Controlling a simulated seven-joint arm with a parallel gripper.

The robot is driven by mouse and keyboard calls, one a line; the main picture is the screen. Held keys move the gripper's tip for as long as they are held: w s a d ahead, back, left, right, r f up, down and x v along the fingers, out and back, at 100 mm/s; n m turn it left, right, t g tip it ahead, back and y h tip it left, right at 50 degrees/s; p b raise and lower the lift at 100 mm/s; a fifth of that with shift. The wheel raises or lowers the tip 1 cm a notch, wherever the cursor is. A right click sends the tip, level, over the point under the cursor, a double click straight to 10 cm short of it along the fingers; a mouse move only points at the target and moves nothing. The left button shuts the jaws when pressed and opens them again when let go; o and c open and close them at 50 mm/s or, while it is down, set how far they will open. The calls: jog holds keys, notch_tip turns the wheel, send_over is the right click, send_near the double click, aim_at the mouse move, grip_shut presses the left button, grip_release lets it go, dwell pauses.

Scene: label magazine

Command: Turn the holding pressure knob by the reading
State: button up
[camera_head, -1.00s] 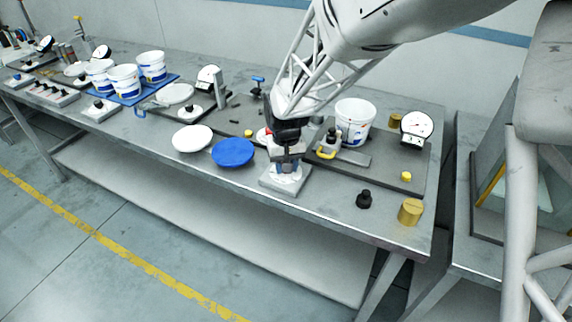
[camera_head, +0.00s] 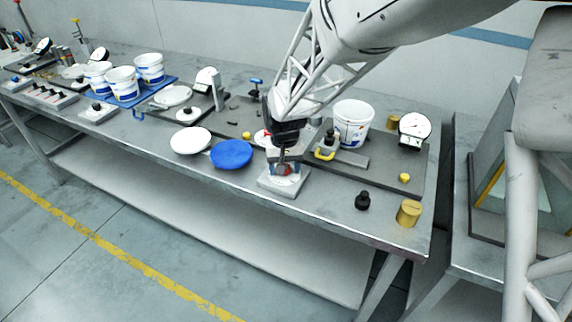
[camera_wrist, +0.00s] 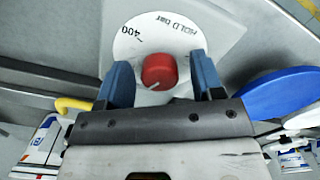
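The holding pressure knob (camera_wrist: 159,71) is red with a white pointer line. In the wrist view it sits on a white round dial plate (camera_wrist: 128,47) marked "HOLD bar" and "400". The line points toward the lower left in that view. My gripper (camera_head: 285,168) is down at the knob's grey base plate (camera_head: 266,181) near the table's front edge. Its two blue fingers stand on either side of the knob, with a gap showing at both sides. A white gauge (camera_head: 415,126) stands at the right back; its reading is too small to tell.
A blue disc (camera_head: 231,154) and a white disc (camera_head: 190,140) lie left of the base plate. A yellow-handled clamp (camera_head: 325,154) and a white bucket (camera_head: 353,124) are close behind on the right. A black knob (camera_head: 362,201) and a brass cylinder (camera_head: 408,213) stand front right.

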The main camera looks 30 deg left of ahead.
jog(key=shift+r, duration=0.1)
jog(key=shift+r, duration=3.8)
jog(key=shift+d, duration=0.1)
jog(key=shift+d+r, duration=0.2)
jog(key=shift+d, duration=0.1)
jog(key=s+d+r+m, duration=0.1)
jog(key=d+r, duration=0.2)
jog(key=d, duration=0.6)
jog(key=s+d+r+m+t, duration=0.1)
jog(key=s+d+r, duration=0.15)
jog(key=d, duration=0.65)
jog(key=s+d+r+m, duration=0.1)
jog(key=d+r, duration=0.3)
jog(key=d, duration=0.5)
jog(key=s+d+m+t, duration=0.1)
jog(key=s+d+m, duration=0.2)
jog(key=s+d, duration=1.4)
jog(key=d, duration=0.2)
jog(key=shift+s+d+r+m+t, duration=0.25)
jog(key=shift+d+r+m+t, duration=0.05)
jog(key=shift+r, duration=0.05)
